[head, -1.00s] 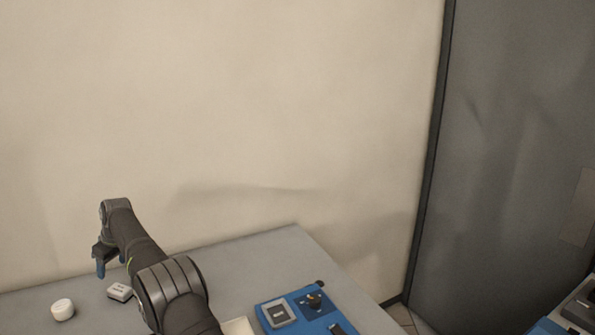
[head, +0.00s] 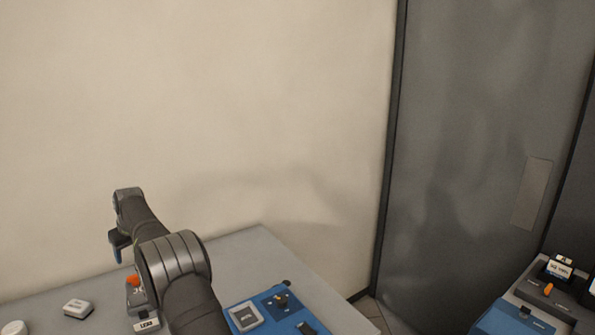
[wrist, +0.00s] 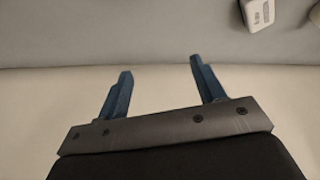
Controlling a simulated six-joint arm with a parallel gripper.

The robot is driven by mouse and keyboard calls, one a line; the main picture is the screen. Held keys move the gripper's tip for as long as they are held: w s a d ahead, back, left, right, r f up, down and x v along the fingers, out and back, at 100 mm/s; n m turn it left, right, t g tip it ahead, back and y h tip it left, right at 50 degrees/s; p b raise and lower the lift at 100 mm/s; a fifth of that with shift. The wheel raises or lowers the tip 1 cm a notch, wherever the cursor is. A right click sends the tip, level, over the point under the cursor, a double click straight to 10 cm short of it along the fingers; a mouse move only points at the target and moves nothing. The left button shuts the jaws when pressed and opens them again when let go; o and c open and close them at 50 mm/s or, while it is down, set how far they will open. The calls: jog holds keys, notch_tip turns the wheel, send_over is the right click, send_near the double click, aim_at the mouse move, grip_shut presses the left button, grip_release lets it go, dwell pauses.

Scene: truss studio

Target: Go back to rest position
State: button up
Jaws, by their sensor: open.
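My gripper (wrist: 158,75) shows in the wrist view with its two blue fingers spread apart and nothing between them. In the head view my gripper (head: 118,246) hangs at the end of my dark arm at the left, above the grey table (head: 235,262). The fingertips are small there and partly hidden by the arm.
A small white box (head: 78,309) and a round white item (head: 14,328) are on the table at the left. A device with an orange knob (head: 133,281) is beside my arm. A blue panel (head: 272,312) is at the right. Other equipment (head: 545,300) stands at far right.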

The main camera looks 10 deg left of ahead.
jog(key=w+d+m+t+h, duration=0.1)
jog(key=w+d+m, duration=0.2)
jog(key=w+d, duration=0.3)
jog(key=w+d+m+t, duration=0.15)
jog(key=w+d, duration=0.25)
jog(key=d, duration=0.5)
jog(key=shift+m+g, duration=0.25)
jog(key=shift+g, duration=0.1)
jog(key=s+a+f, duration=0.1)
jog(key=a+f, duration=0.1)
jog(key=a, duration=0.1)
jog(key=s+a+f, duration=0.1)
jog(key=a+f, duration=0.1)
jog(key=a, duration=0.2)
jog(key=s+a+f, duration=0.1)
jog(key=a+f, duration=0.1)
jog(key=a, duration=0.2)
jog(key=shift+a+f, duration=0.2)
jog(key=shift+f, duration=0.2)
